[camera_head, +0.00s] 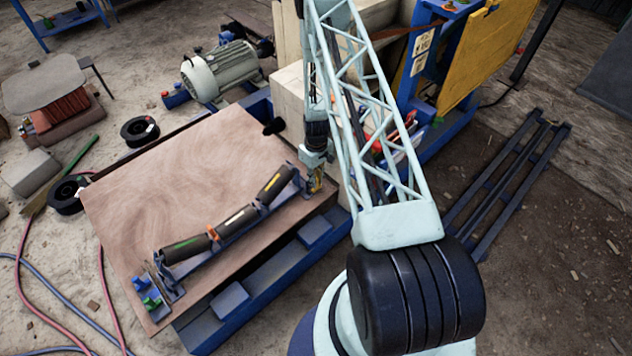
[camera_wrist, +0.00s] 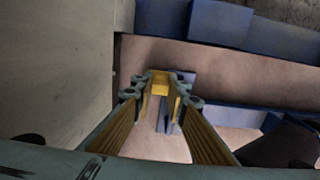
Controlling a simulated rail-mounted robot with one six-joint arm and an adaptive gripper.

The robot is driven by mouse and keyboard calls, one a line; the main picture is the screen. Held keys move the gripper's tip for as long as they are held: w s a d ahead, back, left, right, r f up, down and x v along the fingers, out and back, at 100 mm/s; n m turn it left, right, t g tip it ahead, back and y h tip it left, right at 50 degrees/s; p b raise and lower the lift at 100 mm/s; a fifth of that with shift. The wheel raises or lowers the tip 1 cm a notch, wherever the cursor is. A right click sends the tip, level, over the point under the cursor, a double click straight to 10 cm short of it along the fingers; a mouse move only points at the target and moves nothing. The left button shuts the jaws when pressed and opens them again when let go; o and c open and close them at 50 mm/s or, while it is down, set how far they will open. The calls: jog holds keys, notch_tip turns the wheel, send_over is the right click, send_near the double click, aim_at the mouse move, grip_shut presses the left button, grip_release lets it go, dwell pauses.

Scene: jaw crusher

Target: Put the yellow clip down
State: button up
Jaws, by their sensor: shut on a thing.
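In the wrist view, my gripper (camera_wrist: 160,92) is shut on the yellow clip (camera_wrist: 160,77), a small yellow piece between the fingertips. Much of the clip is hidden by the fingers. The fingers have yellow inner faces, so the clip's edges are hard to tell apart. In the head view, my gripper (camera_head: 316,184) points down over the right corner of the brown board (camera_head: 190,165), just past the end of a blue rack. Whether the clip touches the board cannot be told.
The blue rack (camera_head: 240,228) carries several dark cylinders with coloured bands, such as one (camera_head: 235,218). Small blue-and-green clamps (camera_head: 148,300) stand at the board's lower left. A large pale block (camera_wrist: 60,70) rises close on the left in the wrist view. The board's upper left is clear.

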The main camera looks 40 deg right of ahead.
jog(key=shift+f, duration=0.1)
dwell(0.3)
jog(key=o, duration=0.9)
jog(key=shift+r+p, duration=1.15)
jog(key=shift+r, duration=4.95)
jog(key=shift+r, duration=0.1)
